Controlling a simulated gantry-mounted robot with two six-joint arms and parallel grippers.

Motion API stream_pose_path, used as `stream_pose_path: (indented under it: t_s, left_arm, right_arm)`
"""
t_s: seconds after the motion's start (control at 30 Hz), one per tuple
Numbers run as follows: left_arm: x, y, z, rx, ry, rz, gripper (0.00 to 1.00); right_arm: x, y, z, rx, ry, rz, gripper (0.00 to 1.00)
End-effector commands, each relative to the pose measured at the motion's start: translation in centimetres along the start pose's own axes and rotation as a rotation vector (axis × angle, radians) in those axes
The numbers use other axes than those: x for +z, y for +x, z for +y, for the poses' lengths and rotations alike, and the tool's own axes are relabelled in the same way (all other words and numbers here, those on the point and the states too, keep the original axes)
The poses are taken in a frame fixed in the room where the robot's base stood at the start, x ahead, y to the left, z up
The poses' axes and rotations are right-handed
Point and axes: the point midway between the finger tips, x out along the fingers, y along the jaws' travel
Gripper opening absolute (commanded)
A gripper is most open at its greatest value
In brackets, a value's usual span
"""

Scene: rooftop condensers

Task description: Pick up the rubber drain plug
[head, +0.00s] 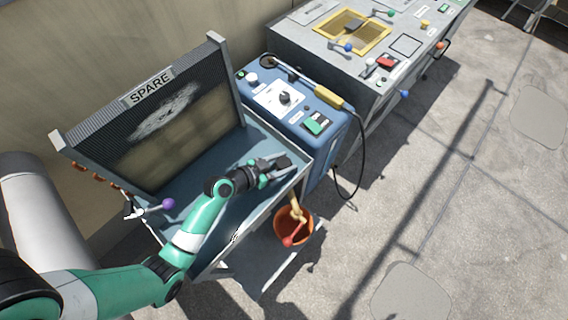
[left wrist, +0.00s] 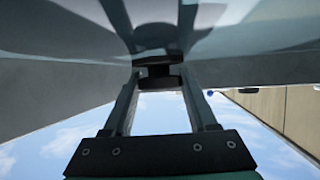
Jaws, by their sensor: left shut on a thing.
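My left gripper (head: 279,165) reaches over the right end of the blue-grey basin (head: 190,172) below the SPARE panel. In the left wrist view its two fingers (left wrist: 159,80) are shut on a small dark piece, which looks like the rubber drain plug (left wrist: 158,71). Above the piece a glossy surface fills the top of that view and mirrors the fingers. Whether the plug touches that surface cannot be told. In the head view I cannot tell the plug apart from the dark fingers. My right gripper is not in view.
A mesh panel marked SPARE (head: 150,95) stands behind the basin. A blue control unit (head: 290,100) with a yellow-handled tool and a hanging black cable adjoins on the right. An orange bucket (head: 293,228) stands below the front. A purple-knobbed lever (head: 166,203) is at left.

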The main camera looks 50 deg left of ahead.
Motion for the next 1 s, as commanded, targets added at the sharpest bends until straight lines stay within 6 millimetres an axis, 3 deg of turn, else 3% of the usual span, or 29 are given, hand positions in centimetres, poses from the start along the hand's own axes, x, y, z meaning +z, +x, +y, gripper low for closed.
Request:
stream_pose_path:
  t_s: [0.37, 0.6, 0.83, 1.0]
  left_arm:
    - [-0.5, -0.2, 0.0, 0.000, 0.000, 0.000, 0.03]
    - [-3.8, -1.9, 0.2, 0.001, 0.001, 0.001, 0.03]
    - [-8.8, -5.3, 5.1, 0.007, 0.005, 0.001, 0.03]
    - [-10.1, -7.2, 10.2, 0.012, 0.009, 0.000, 0.03]
  right_arm:
    - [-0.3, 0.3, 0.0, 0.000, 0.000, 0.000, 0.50]
    - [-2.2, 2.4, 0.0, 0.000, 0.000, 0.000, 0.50]
    - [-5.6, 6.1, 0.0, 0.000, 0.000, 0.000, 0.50]
    - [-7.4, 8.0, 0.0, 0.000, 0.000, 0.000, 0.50]
